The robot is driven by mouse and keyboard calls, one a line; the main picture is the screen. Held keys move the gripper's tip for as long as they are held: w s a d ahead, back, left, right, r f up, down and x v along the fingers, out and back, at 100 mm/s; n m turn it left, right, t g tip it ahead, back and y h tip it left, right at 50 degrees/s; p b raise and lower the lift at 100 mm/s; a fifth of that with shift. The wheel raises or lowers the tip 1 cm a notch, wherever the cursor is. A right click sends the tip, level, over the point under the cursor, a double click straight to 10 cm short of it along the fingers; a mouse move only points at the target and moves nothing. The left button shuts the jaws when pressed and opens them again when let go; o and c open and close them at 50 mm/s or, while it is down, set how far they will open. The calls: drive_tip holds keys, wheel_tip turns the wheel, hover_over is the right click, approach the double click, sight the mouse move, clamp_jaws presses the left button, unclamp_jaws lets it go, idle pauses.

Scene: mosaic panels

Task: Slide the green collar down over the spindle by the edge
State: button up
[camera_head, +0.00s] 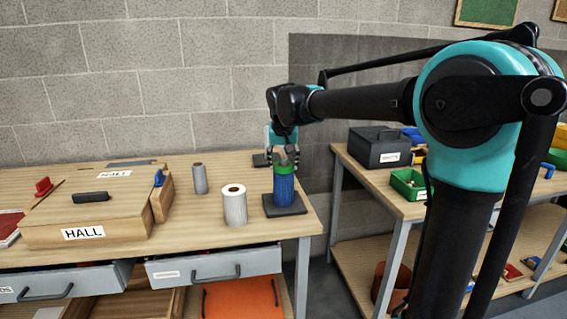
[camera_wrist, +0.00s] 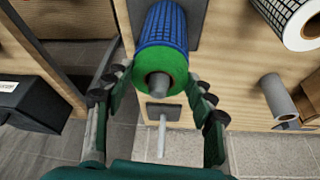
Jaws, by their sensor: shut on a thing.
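The green collar (camera_head: 285,169) is at the top of an upright blue grid-covered roll (camera_head: 284,188), near the right edge of the bench. My gripper (camera_head: 284,156) points down from above and is shut on the collar. In the wrist view the green collar (camera_wrist: 176,62) lies between the fingers, around the grey spindle tip (camera_wrist: 158,84), which shows in its middle. The roll stands on a dark square base (camera_head: 296,211). I cannot tell whether the collar and the roll are separate pieces. The spindle's lower part is hidden.
A white grid-covered roll (camera_head: 235,205) and a grey cylinder (camera_head: 200,178) stand to the left. Behind is another dark plate (camera_head: 260,160); the wrist view shows a thin bare post (camera_wrist: 162,135) on it. A wooden HALL box (camera_head: 88,232) fills the left. A second bench (camera_head: 390,199) is at right.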

drive_tip(key=o, duration=1.2)
drive_tip(key=shift+o, duration=0.2)
drive_tip(key=shift+r, duration=0.1)
drive_tip(key=v, duration=1.1)
drive_tip(key=shift+s+r, duration=0.15)
drive_tip(key=shift+r, duration=0.25)
drive_tip(key=s+d+f, duration=0.6)
drive_tip(key=d+f, duration=0.4)
drive_tip(key=f, duration=0.3)
drive_tip(key=s+d+f, duration=0.5)
drive_tip(key=d+f, duration=0.6)
drive_tip(key=f, duration=0.2)
drive_tip(key=s+d+f, duration=0.4)
drive_tip(key=s+f, duration=0.5)
drive_tip(key=s, duration=0.1)
drive_tip(key=shift+s+d+f+m, duration=0.3)
drive_tip(key=shift+s+f+m, duration=0.05)
drive_tip(key=shift+m, duration=0.05)
